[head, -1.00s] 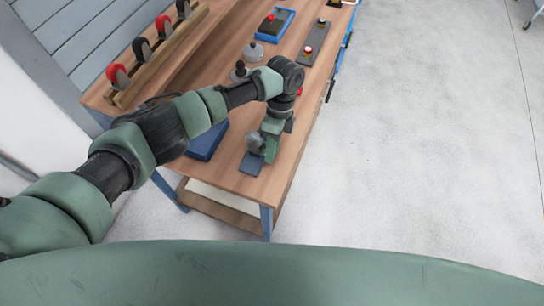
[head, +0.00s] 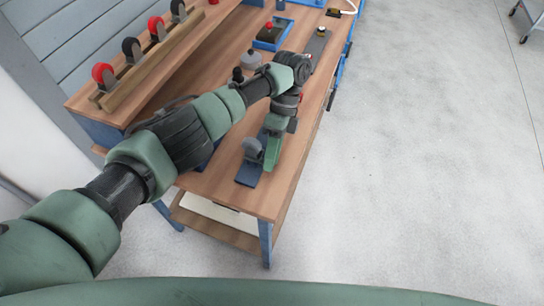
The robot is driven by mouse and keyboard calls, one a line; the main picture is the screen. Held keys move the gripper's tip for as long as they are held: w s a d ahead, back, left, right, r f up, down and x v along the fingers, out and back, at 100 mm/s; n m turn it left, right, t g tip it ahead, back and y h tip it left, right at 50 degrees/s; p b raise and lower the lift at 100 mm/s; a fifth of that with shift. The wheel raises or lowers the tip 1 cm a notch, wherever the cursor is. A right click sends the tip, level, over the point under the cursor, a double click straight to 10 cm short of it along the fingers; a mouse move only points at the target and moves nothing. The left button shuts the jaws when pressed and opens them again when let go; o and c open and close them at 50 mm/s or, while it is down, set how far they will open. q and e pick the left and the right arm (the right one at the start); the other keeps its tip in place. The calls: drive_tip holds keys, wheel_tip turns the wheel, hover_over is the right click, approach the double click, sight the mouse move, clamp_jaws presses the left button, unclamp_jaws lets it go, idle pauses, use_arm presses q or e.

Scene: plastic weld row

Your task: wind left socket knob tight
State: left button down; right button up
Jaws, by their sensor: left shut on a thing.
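A grey round knob (head: 251,149) stands at the near end of the workbench, by a dark blue base plate (head: 246,176). My left gripper (head: 264,156) reaches down from above with its green fingers at the knob, and it is shut on it. The fingers and wrist hide part of the knob, so how far it is wound in cannot be told. My right gripper is not in view.
The wooden workbench (head: 226,184) runs away from me. A rack (head: 150,68) with several red and black wheel-like items stands along its left side. A blue tray (head: 272,34) and a grey strip with a button (head: 318,42) lie farther back.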

use_arm(q)
drive_tip(key=c, duration=1.1)
unclamp_jaws()
drive_tip(key=shift+c, duration=0.2)
drive_tip(key=shift+w+r, duration=0.1)
drive_tip(key=shift+w+d+r, duration=0.1)
drive_tip(key=shift+w+r, duration=0.1)
drive_tip(key=shift+r, duration=0.05)
drive_tip(key=b+v, duration=0.1)
drive_tip(key=v, duration=0.3)
drive_tip(key=shift+r, duration=0.1)
drive_tip(key=shift+w+d+r, duration=0.15)
drive_tip(key=shift+w+r, duration=0.25)
drive_tip(key=shift+r, duration=0.2)
drive_tip(key=shift+w+r+b, duration=0.3)
drive_tip(key=shift+r+b, duration=0.1)
drive_tip(key=shift+r, duration=0.25)
